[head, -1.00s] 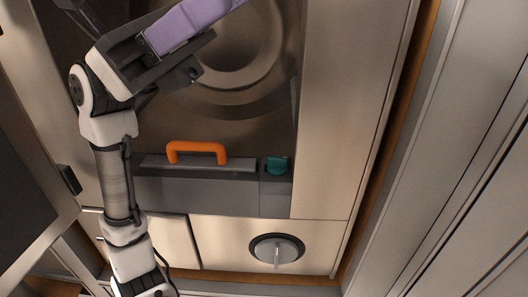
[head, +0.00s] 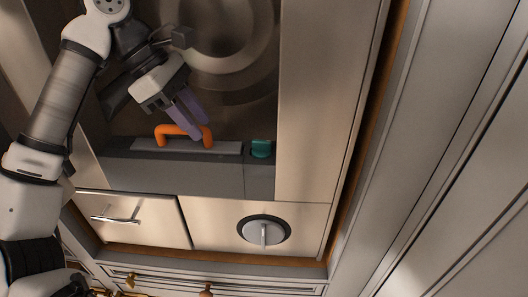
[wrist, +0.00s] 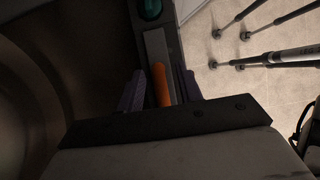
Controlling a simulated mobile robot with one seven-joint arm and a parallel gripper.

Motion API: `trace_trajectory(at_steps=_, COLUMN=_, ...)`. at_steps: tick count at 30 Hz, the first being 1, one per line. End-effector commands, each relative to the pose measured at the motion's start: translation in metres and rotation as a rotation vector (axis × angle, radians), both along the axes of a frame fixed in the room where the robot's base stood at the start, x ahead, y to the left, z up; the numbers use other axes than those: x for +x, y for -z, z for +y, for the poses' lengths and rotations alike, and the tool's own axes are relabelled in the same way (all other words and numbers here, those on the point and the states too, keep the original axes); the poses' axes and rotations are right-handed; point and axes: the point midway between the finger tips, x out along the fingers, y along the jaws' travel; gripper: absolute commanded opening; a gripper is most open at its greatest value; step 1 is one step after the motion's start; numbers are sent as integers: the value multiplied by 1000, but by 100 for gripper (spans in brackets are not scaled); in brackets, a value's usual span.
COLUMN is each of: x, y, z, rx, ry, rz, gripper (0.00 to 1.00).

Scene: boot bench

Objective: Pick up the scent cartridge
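A small teal piece (head: 261,149), which looks like the scent cartridge, sits at the right end of a dark grey ledge. It also shows at the top of the wrist view (wrist: 150,8). To its left, an orange handle (head: 166,131) stands on a light grey plate (head: 150,146). My gripper (head: 199,131) points down at the handle's right part with its purple fingers apart. In the wrist view, the orange handle (wrist: 161,84) appears between the fingers, with gaps on both sides. Contact cannot be told. The gripper holds nothing that I can see.
A round recess (head: 228,45) lies behind the ledge. Below are a panel with a metal handle (head: 115,220) and a round grey knob (head: 264,231). A pale upright panel (head: 320,100) bounds the right side. Open floor (wrist: 225,75) shows in the wrist view.

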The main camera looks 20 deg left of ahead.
Motion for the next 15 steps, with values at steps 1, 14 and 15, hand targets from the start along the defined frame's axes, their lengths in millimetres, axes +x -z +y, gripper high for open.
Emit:
trace_trajectory(at_steps=1, x=4, y=-3, z=-12, rx=0, ry=7, rz=-2, gripper=36)
trace_trajectory(at_steps=14, x=18, y=-2, z=-61, rx=-3, ry=2, rz=-2, gripper=36)
trace_trajectory(at_steps=15, x=19, y=-2, z=-66, rx=-2, ry=2, rz=-2, gripper=36)
